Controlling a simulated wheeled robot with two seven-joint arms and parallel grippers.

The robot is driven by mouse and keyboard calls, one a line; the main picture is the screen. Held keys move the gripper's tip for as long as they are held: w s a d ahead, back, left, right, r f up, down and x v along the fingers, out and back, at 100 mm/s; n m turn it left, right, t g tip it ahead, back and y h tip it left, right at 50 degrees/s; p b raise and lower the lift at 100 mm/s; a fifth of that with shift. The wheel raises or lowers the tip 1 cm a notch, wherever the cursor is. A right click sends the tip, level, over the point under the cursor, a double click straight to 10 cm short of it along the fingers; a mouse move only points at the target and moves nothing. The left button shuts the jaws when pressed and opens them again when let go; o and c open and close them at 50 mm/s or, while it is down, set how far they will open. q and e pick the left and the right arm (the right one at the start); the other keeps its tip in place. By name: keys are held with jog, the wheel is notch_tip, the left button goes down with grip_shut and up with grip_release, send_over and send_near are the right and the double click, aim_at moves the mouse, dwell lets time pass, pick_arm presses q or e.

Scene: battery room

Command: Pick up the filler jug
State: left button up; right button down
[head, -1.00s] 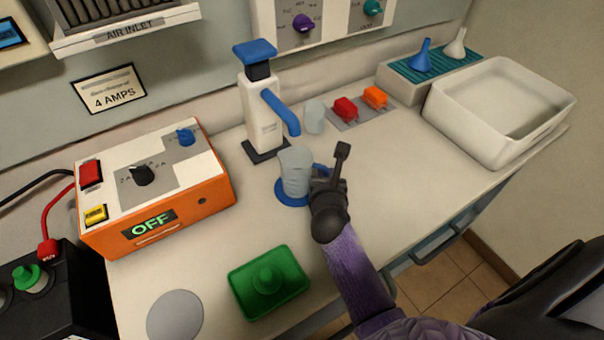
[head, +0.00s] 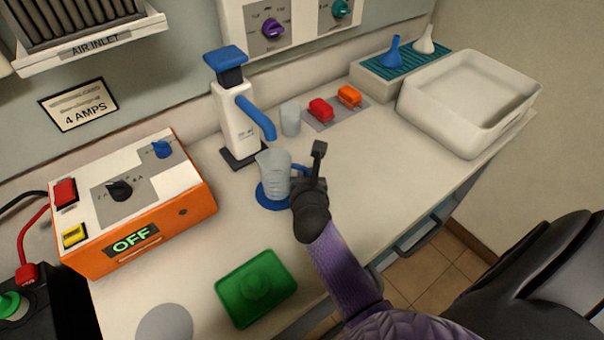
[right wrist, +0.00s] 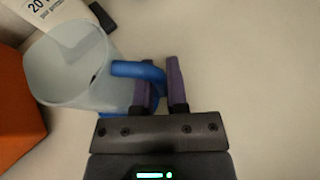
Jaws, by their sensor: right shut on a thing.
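The filler jug (head: 272,172) is a clear, greyish cup with a blue handle (right wrist: 138,70). It stands upright at the blue disc on the worktop, in front of the white pump bottle. I cannot tell whether a small gap has opened under it. My right gripper (right wrist: 160,84) is shut on the handle, with one purple finger on each side of it. In the head view the right gripper (head: 303,180) is at the jug's right side and hides part of the handle. My left gripper is not in view.
The pump bottle (head: 236,118) has its blue spout close behind the jug. A small clear cup (head: 290,118), red and orange connectors, and a white tub (head: 460,105) stand further right. An orange box (head: 140,215) is left. A green tray (head: 235,300) lies in front.

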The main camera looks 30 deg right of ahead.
aim_at(307, 169)
notch_tip(307, 169, up, 3)
jog(key=shift+f+p, duration=0.1)
jog(key=shift+p, duration=0.75)
jog(key=shift+s+r, duration=0.15)
jog(key=shift+r, duration=0.05)
jog(key=s+d+p, duration=0.1)
jog(key=s, duration=1.6)
jog(key=shift+s+d+f, duration=0.15)
jog(key=shift+s+d, duration=0.05)
jog(key=shift+s, duration=0.1)
